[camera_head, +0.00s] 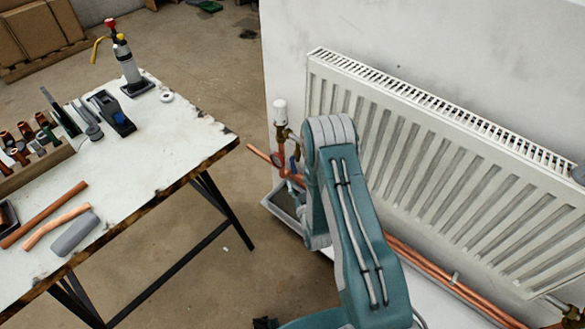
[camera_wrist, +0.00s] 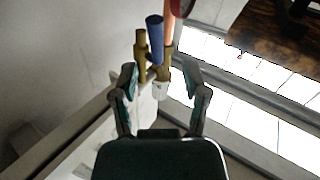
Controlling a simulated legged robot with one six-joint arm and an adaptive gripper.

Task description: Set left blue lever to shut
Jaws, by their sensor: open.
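The blue lever (camera_wrist: 155,27) shows in the wrist view, upright in the picture beside a copper pipe (camera_wrist: 168,32) and a brass valve body (camera_wrist: 141,50). My gripper (camera_wrist: 162,78) is open. Its two fingers stand on either side of the lower valve fitting, with a white cap (camera_wrist: 160,90) between them. The lever lies beyond the fingertips, and I cannot tell whether anything touches. In the head view the blue lever (camera_head: 293,166) is a small patch below the white valve head (camera_head: 280,112), left of my arm. My gripper is mostly hidden there.
A white radiator (camera_head: 430,170) hangs on the wall to the right, with copper pipes (camera_head: 450,278) below. A grey tray (camera_head: 285,208) lies under the valve. A workbench (camera_head: 150,165) with tools and pipe pieces stands left, with open floor between.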

